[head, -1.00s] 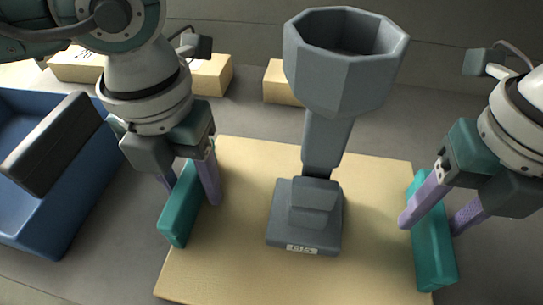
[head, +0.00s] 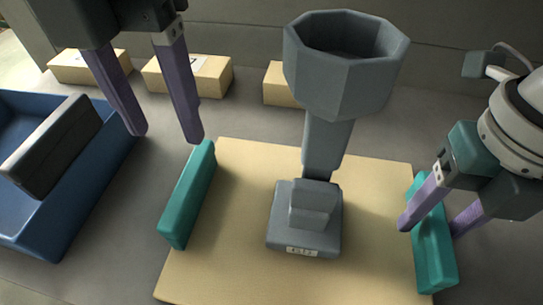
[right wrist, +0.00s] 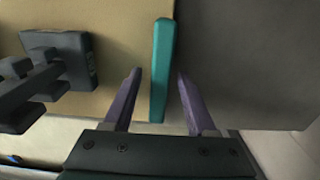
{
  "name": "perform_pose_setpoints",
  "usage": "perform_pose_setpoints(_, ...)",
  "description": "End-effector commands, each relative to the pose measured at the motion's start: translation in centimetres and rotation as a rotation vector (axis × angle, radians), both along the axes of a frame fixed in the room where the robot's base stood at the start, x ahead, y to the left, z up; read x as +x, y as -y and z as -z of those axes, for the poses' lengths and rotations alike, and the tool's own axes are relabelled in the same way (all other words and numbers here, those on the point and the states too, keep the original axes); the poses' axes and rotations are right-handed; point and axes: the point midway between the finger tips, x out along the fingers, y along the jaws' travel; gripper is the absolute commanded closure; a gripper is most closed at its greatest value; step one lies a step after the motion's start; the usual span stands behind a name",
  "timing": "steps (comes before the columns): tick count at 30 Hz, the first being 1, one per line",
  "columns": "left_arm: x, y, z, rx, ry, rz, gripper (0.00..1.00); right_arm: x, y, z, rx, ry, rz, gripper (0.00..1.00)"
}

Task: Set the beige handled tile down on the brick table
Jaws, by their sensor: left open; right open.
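The beige tile (head: 240,262) lies flat at the middle of the grey table (head: 118,262), with a teal handle on its left (head: 188,192) and one on its right (head: 432,250). It appears to rest on the table, though its underside is hidden. My left gripper (head: 168,136) is open and empty, above and behind the left handle, clear of it. My right gripper (head: 430,226) is open, its fingers on either side of the right handle. In the right wrist view, my right gripper (right wrist: 158,74) shows gaps between both fingers and the teal handle (right wrist: 161,55).
A grey stemmed octagonal cup (head: 345,85) stands upright on the tile, its square base labelled. A blue bin (head: 85,205) with a dark block (head: 52,148) is at left. Several pale yellow blocks (head: 205,78) line the back. Bare table lies between bin and tile.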

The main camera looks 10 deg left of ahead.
Motion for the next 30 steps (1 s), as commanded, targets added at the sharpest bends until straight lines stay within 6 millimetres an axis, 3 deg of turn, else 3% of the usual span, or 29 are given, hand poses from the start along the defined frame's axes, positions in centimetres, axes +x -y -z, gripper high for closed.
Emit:
perform_pose_setpoints(5, 0.0, 0.0, -0.4, 0.0, -0.001, 0.001, 0.43, 0.2, 0.0, -2.0, 0.002, 0.007, -0.001, 0.43)
perform_pose_setpoints(12, 0.0, 0.0, -0.3, 0.0, -0.001, 0.001, 0.43, 0.2, 0.0, -7.4, 0.001, 0.008, -0.002, 0.43)
perform_pose_setpoints(18, 0.0, 0.0, -0.3, 0.0, -0.001, 0.001, 0.43, 0.2, 0.0, -10.8, -0.001, 0.006, -0.001, 0.43)
perform_pose_setpoints(30, 0.0, 0.0, -0.3, 0.0, -0.001, 0.001, 0.43, 0.0, 0.0, -12.0, 0.0, 0.0, 0.0, 0.43)
